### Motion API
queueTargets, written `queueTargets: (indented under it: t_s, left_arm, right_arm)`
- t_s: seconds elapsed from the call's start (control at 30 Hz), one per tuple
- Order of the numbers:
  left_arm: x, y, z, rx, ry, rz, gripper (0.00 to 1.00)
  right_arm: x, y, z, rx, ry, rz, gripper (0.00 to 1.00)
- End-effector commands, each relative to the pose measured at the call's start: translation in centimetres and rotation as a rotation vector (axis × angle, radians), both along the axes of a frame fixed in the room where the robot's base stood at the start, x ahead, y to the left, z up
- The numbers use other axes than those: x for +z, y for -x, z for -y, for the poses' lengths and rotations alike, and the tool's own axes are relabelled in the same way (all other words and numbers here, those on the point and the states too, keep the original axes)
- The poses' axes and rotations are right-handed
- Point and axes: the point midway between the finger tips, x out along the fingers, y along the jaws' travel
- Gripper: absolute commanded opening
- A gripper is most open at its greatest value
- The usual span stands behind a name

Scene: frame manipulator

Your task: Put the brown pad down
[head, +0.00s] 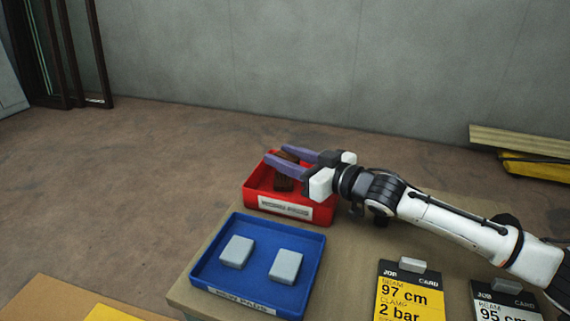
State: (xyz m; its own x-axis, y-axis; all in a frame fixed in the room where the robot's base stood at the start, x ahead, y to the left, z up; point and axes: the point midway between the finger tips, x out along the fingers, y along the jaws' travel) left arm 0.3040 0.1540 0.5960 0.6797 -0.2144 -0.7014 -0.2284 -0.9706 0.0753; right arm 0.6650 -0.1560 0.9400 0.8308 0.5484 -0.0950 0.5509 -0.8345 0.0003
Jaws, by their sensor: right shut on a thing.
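My right gripper (277,155) reaches in from the right over the red tray (297,209). Its two purple fingers are shut on a brown pad (289,157), which shows only partly between them. More dark brown (284,184) shows lower down in the red tray, below the nearer finger; it looks like another pad. I cannot tell whether the held pad touches the tray or what lies in it. The label on the tray's front is too blurred to read. My left gripper is not in view.
A blue tray (259,286) with two light grey pads (237,252) stands in front of the red tray on the table (350,244). Two job cards (409,293) stand at the front right. Planks (520,140) lie by the wall. A yellow sheet (108,314) shows at the lower left.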

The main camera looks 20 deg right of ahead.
Motion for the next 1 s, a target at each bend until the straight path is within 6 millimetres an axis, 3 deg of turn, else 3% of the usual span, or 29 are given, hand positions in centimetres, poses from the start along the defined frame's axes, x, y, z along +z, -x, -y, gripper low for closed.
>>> queueTargets:
  t_s: [0.1, 0.83, 0.87, 0.93, 1.0]
  left_arm:
    - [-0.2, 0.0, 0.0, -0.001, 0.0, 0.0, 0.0]
    - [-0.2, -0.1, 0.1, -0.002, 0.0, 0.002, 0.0]
    - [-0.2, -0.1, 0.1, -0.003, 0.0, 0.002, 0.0]
    - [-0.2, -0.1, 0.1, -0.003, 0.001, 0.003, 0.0]
    - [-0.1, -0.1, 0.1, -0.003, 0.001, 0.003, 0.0]
  right_arm:
    - [-1.3, 0.0, -0.1, 0.001, -0.001, 0.0, 0.13]
    - [-2.8, 0.1, -0.1, 0.001, 0.002, -0.005, 0.13]
    - [-2.9, 0.1, -0.1, 0.001, 0.003, -0.006, 0.41]
    - [-3.1, 0.1, -0.1, 0.001, 0.003, -0.009, 0.52]
    - [-3.2, 0.2, -0.1, 0.001, 0.004, -0.012, 0.54]
